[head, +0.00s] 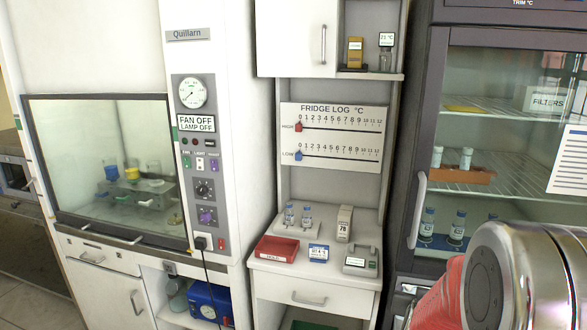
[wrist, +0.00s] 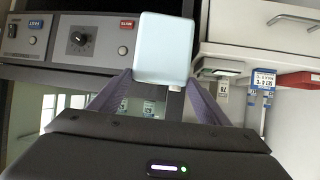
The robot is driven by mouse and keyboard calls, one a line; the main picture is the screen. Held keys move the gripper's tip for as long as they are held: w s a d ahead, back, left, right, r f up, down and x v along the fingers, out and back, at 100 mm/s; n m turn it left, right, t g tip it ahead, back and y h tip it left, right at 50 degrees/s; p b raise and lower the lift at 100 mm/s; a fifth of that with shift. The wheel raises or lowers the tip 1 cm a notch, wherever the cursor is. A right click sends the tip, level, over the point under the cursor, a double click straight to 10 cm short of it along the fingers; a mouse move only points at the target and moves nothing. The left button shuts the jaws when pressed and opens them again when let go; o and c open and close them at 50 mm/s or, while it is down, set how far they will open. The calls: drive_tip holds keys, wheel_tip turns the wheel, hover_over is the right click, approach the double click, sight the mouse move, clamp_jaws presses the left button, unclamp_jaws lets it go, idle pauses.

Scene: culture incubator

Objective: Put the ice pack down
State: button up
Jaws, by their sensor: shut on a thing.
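The ice pack (wrist: 163,48) is a pale blue block with rounded corners, in the upper middle of the wrist view. My gripper (wrist: 160,84) is shut on it, with a purple finger on each side. The pack is held out ahead of the gripper, and I see no surface touching it. In the head view my arm fills the lower right corner, and neither the gripper nor the ice pack can be made out there.
The white counter (head: 323,280) holds a red tray (head: 277,248), a blue-labelled block (head: 319,254), small bottles and a grey device (head: 360,260). A glass-door fridge (head: 420,205) stands right. A grey panel with a knob (wrist: 80,39) lies left in the wrist view.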

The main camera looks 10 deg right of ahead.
drive_tip(key=w+a+r+n+t+y, duration=0.1)
drive_tip(key=w+a+n+y, duration=0.2)
drive_tip(key=a, duration=1)
drive_tip(key=w+a+n+y, duration=0.3)
drive_tip(key=a, duration=1)
drive_tip(key=shift+a+r+t, duration=0.35)
drive_tip(key=shift+r+t, duration=0.05)
drive_tip(key=shift+w, duration=0.1)
drive_tip(key=s+f, duration=0.5)
drive_tip(key=f, duration=0.1)
drive_tip(key=shift+f, duration=0.15)
drive_tip(key=shift+a, duration=0.1)
